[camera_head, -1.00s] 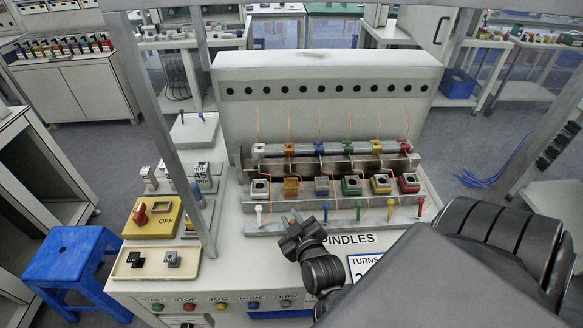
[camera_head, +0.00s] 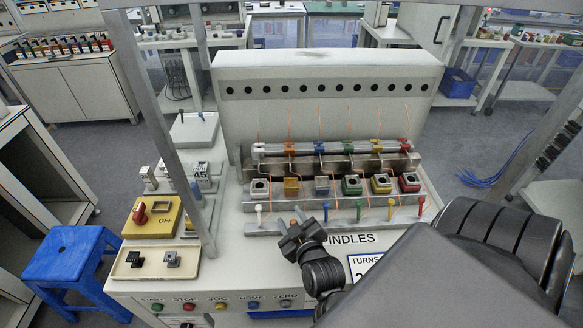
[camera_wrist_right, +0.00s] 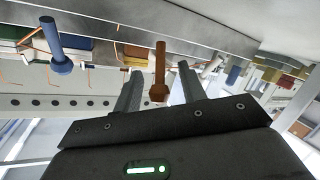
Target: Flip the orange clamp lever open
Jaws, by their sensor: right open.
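The orange clamp lever (camera_head: 298,213) is a short rod with a rounded end at the front of the spindle bench, between the white lever (camera_head: 258,209) and the blue lever (camera_head: 326,207). In the right wrist view the orange lever (camera_wrist_right: 158,68) stands between the two fingers of my right gripper (camera_wrist_right: 160,75), with a visible gap on each side. The right gripper (camera_head: 291,236) is open, just in front of the lever in the head view. I cannot tell whether anything touches. My left gripper is not in view.
The blue lever (camera_wrist_right: 57,45) is close beside the fingers in the wrist view. Green (camera_head: 359,207), yellow (camera_head: 390,205) and red (camera_head: 420,204) levers continue rightward. Coloured clamp blocks sit behind on a metal rail (camera_head: 330,166). A tray (camera_head: 153,270) lies at the bench's front left.

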